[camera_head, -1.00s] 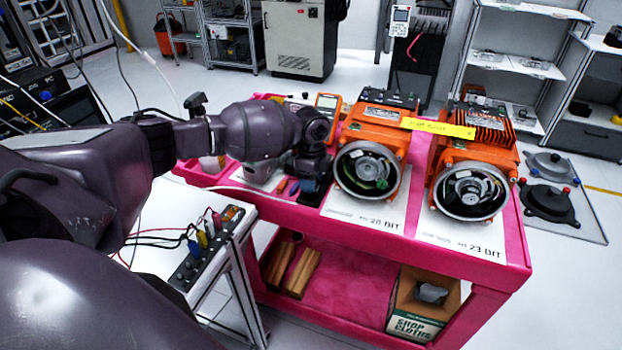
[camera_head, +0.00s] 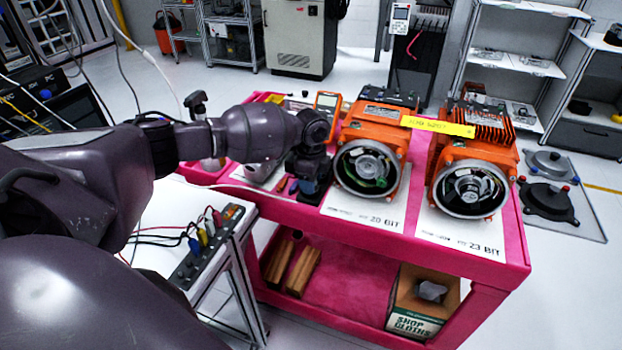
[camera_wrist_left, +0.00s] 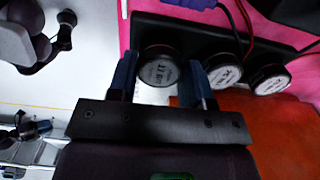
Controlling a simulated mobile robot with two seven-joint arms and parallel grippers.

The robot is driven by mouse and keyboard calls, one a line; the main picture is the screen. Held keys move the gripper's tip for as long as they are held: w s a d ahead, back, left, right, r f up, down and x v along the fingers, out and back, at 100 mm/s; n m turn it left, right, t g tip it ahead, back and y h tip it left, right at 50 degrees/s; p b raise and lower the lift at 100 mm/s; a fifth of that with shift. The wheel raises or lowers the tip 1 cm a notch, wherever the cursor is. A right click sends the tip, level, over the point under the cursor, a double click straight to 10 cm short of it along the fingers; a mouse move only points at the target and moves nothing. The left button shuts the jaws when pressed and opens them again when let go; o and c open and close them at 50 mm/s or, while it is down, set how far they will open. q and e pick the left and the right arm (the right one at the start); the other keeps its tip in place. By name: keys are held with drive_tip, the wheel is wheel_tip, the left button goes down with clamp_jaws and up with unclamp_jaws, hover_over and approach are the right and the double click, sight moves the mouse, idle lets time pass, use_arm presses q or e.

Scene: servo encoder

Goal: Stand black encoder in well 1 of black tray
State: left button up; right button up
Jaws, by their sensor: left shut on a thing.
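My left gripper (camera_wrist_left: 158,82) has its two blue fingers on either side of a round black encoder (camera_wrist_left: 160,68) with a pale printed label, and is shut on it. The encoder is at the left end of the black tray (camera_wrist_left: 205,36) in the left wrist view. I cannot tell whether it is seated in a well or just above it. Two more round black encoders (camera_wrist_left: 223,72) (camera_wrist_left: 268,79) with pale labels are to its right along the tray. In the head view my left gripper (camera_head: 308,192) is low over the pink cart top, left of the nearer orange motor. My right gripper is out of view.
The pink cart (camera_head: 515,235) carries two orange motors (camera_head: 378,128) (camera_head: 476,143) on white cards close to the gripper's right. Red and black wires (camera_wrist_left: 240,28) cross the tray. A white side table (camera_head: 160,240) with a terminal strip stands at front left.

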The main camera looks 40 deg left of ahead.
use_arm(q)
drive_tip(key=shift+f, duration=0.25)
drive_tip(key=o, duration=1)
drive_tip(key=shift+r, duration=0.1)
drive_tip(key=shift+c, duration=0.6)
drive_tip(key=shift+r+p, duration=0.85)
drive_tip(key=shift+r, duration=0.35)
drive_tip(key=shift+r+p, duration=1.3)
drive_tip(key=shift+r, duration=0.2)
drive_tip(key=shift+r+p, duration=0.75)
drive_tip(key=shift+r, duration=0.1)
drive_tip(key=shift+r+p, duration=0.25)
drive_tip(key=shift+p, duration=0.05)
drive_tip(key=shift+f, duration=0.1)
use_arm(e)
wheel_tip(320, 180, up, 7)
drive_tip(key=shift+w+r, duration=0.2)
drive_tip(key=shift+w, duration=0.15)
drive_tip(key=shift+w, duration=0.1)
